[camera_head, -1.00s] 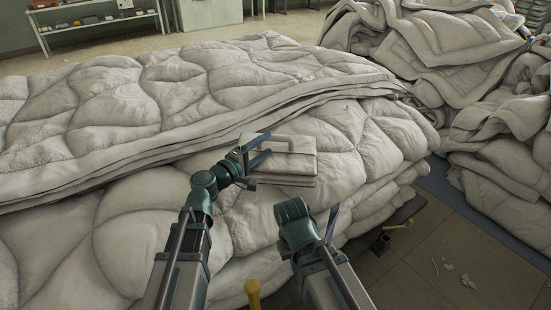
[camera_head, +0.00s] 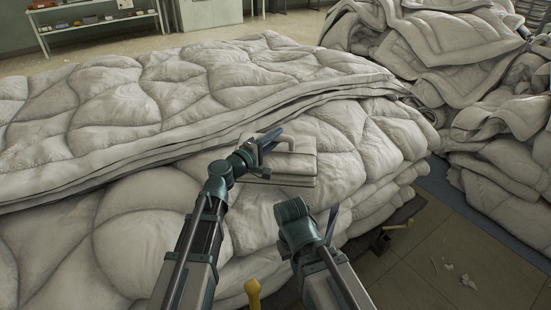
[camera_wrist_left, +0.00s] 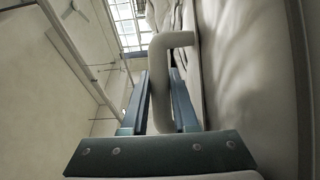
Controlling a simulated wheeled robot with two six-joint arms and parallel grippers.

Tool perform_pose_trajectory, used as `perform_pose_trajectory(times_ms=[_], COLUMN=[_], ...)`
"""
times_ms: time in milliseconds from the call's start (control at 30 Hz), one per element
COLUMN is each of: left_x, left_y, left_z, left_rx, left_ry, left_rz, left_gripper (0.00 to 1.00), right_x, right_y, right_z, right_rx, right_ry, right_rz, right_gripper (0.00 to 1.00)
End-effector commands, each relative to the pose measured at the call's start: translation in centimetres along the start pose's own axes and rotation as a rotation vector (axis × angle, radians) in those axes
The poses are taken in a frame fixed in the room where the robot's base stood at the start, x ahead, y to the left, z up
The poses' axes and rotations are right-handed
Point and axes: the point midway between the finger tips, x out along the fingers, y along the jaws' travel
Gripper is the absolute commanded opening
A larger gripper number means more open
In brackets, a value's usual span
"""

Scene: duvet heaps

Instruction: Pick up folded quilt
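The folded quilt (camera_head: 292,165) is a small flat pale stack on the big duvet heap, with a pale handle-like bar standing up at its near left. My left gripper (camera_head: 270,143) is at this bar. In the left wrist view, its two blue fingers (camera_wrist_left: 160,100) stand on either side of the rounded bar (camera_wrist_left: 162,80), which bends right at its far end. The fingers look apart, with no clear grip on it. My right gripper (camera_head: 331,222) hangs lower, in front of the heap and apart from the quilt; only one finger shows clearly.
A large quilted duvet (camera_head: 190,95) is spread over the heap behind and left of the folded quilt. More crumpled duvets (camera_head: 440,50) are piled at the right. A shelf (camera_head: 95,22) stands far back left.

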Motion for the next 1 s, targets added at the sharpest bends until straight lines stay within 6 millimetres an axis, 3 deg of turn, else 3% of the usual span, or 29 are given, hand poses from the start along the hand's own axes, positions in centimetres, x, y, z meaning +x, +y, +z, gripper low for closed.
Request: perform_pose_trajectory(times_ms=[33,100,1000], left_x=[-0.02,-0.02,-0.05], left_y=[-0.02,-0.02,-0.05], left_z=[0.0,-0.01,0.0], left_rx=[0.001,0.001,0.002], left_ry=[0.0,0.0,0.0], left_rz=[-0.001,-0.001,-0.001], left_gripper=[0.12,0.0,0.0], right_x=[0.0,0.01,0.02], right_y=[0.0,0.0,0.0], right_z=[0.0,0.0,0.0], right_rx=[0.0,0.0,0.0], right_ry=[0.0,0.0,0.0], right_rz=[0.0,0.0,0.0], right_gripper=[0.0,0.0,0.0])
